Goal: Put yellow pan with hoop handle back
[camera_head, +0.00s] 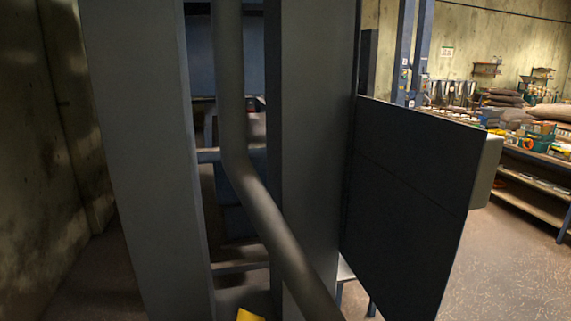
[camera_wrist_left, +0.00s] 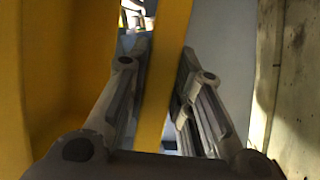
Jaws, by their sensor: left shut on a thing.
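In the left wrist view my left gripper (camera_wrist_left: 163,54) is shut on a yellow strip, the hoop handle (camera_wrist_left: 170,18), which runs between its two fingers. A broad yellow wall of the pan (camera_wrist_left: 70,75) fills the left of that view. In the head view only a small yellow piece (camera_head: 250,315) shows at the bottom edge, which looks like part of the pan. The rest of the pan is out of frame. My left gripper does not show in the head view, and my right gripper is in neither view.
Tall grey posts (camera_head: 145,160) and a bent grey pipe (camera_head: 235,90) stand close in front. A dark panel (camera_head: 410,200) juts out to the right. A loaded shelf (camera_head: 535,180) stands far right beyond open floor (camera_head: 510,250). A stained wall (camera_wrist_left: 300,80) is close in the wrist view.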

